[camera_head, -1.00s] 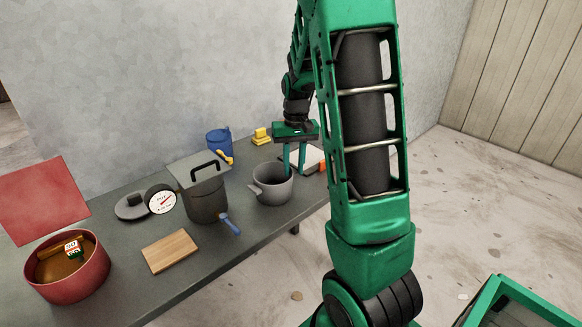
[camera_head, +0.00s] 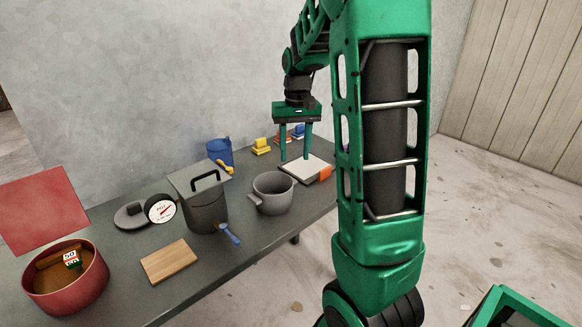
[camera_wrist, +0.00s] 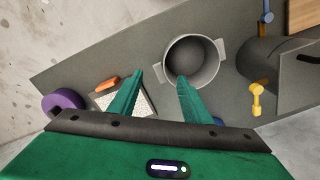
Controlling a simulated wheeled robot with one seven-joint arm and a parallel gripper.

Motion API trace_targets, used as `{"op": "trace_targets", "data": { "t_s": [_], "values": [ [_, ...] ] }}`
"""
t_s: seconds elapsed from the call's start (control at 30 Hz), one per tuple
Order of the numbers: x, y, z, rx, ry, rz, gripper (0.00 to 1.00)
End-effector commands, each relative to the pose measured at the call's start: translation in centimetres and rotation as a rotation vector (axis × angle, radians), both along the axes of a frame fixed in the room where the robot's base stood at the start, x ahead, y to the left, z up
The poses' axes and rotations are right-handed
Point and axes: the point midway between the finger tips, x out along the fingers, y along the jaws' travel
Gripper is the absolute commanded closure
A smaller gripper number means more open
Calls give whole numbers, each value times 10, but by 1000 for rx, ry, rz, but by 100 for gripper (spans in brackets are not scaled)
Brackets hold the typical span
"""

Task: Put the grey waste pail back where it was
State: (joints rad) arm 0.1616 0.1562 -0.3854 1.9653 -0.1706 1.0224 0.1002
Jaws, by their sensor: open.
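The grey pail (camera_head: 272,196) stands upright on the dark grey table, an open round vessel with side lugs. It also shows in the wrist view (camera_wrist: 186,82), where I see no contents in its grey interior. My gripper (camera_head: 294,160) is open and empty, fingers pointing down, above the table behind and right of the pail. In the wrist view, my gripper's fingertips (camera_wrist: 160,76) show apart, with the right one overlapping the pail's near rim in the picture. I see no grip on the pail.
A dark pot (camera_head: 205,212) with a square lid and blue tap stands left of the pail. A white-topped scale-like plate (camera_head: 305,170) with an orange end lies right. A blue mug (camera_head: 219,153), wooden board (camera_head: 170,262) and red pot (camera_head: 68,290) share the table (camera_head: 240,245).

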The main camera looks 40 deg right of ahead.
Motion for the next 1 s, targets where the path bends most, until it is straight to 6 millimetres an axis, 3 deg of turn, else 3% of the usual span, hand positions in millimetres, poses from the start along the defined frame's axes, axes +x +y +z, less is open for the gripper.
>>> {"op": "trace_targets", "data": {
  "t_s": [0.1, 0.27, 0.43, 0.67, 0.8, 1.0],
  "values": [
    [1, -1, 18, -1, -3, 0, 56],
    [0, -1, 30, -1, -2, 0, 56],
    [-23, 9, 37, 8, -6, -10, 56],
    [-108, 43, 36, 22, -12, -36, 56],
    [-165, 65, 27, 18, -8, -47, 56],
    [-232, 88, 6, 0, 1, -56, 56]
  ]
}}
